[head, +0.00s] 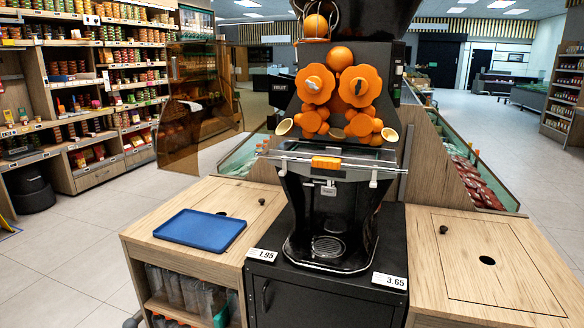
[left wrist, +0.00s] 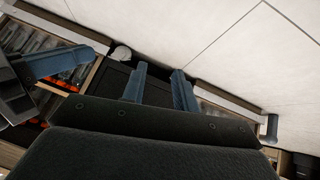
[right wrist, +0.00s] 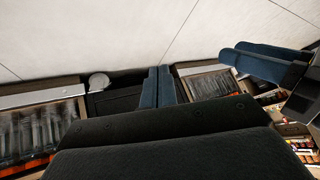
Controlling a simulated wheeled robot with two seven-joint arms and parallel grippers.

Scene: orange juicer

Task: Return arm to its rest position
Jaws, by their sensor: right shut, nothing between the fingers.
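Neither of my arms shows in the head view. In the left wrist view my left gripper (left wrist: 158,88) has its two blue fingers apart, with nothing between them. In the right wrist view my right gripper (right wrist: 158,86) has its fingers together and holds nothing. The blue fingers at the left edge of the left wrist view and at the right edge of the right wrist view look like my other gripper. The orange juicer (head: 328,185) stands upright in the head view, with no gripper near it.
A blue tray (head: 200,229) lies on the wooden counter (head: 150,240) left of the juicer. The juicer's tinted cover (head: 200,110) sticks out to the left. Stocked shelves (head: 100,80) stand behind, with open floor before them.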

